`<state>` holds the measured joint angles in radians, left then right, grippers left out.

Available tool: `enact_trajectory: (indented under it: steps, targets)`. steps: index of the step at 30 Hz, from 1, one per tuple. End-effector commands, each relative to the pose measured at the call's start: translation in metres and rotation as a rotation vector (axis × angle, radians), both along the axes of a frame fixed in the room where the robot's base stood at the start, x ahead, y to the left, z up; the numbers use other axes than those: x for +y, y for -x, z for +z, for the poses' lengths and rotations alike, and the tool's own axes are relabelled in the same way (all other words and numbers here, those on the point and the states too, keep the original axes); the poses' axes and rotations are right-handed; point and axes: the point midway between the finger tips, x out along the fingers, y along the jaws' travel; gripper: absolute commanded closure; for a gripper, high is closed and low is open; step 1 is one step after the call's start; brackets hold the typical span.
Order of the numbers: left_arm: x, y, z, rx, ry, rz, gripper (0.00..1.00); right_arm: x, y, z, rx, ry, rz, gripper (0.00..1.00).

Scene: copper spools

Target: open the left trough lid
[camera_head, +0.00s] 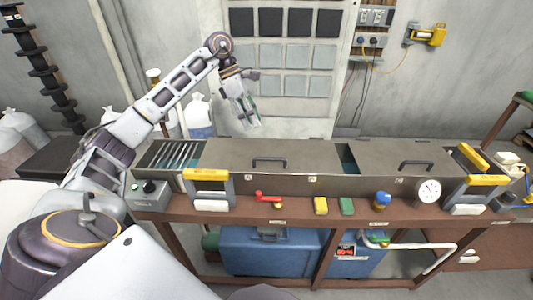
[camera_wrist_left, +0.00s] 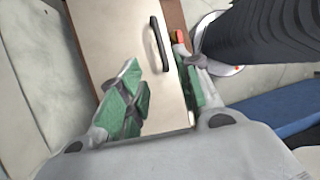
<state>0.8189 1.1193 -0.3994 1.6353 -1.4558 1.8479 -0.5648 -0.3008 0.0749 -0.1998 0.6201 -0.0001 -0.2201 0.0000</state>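The left trough lid (camera_head: 225,158) is a flat grey-brown plate lying on the long trough, with a dark bar handle (camera_head: 270,162) near its middle. My left gripper (camera_head: 248,108) hangs above and behind this lid, fingers pointing down, apart from the handle. In the left wrist view its green-padded fingers (camera_wrist_left: 160,92) are spread with nothing held between them. A lid surface (camera_wrist_left: 115,40) and a dark handle (camera_wrist_left: 160,43) show beyond the fingers. My right gripper is not in view.
The right lid (camera_head: 385,155) has its own handle (camera_head: 417,163). A grey control box (camera_head: 149,193), a red-handled valve (camera_head: 266,196), yellow and green blocks and a gauge (camera_head: 428,191) line the bench front. Yellow-topped brackets (camera_head: 207,176) stand at the trough's ends. Air above the lids is clear.

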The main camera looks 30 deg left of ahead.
Motion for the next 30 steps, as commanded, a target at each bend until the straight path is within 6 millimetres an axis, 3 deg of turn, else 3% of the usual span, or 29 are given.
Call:
enact_trajectory:
  steps: [11, 30]
  targets:
    - [-0.012, -0.001, -0.026, 0.003, -0.001, -0.001, 0.66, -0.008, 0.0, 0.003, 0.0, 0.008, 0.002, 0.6]
    - [-0.044, -0.004, -0.093, 0.001, 0.001, -0.001, 0.66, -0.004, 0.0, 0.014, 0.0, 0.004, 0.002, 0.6]
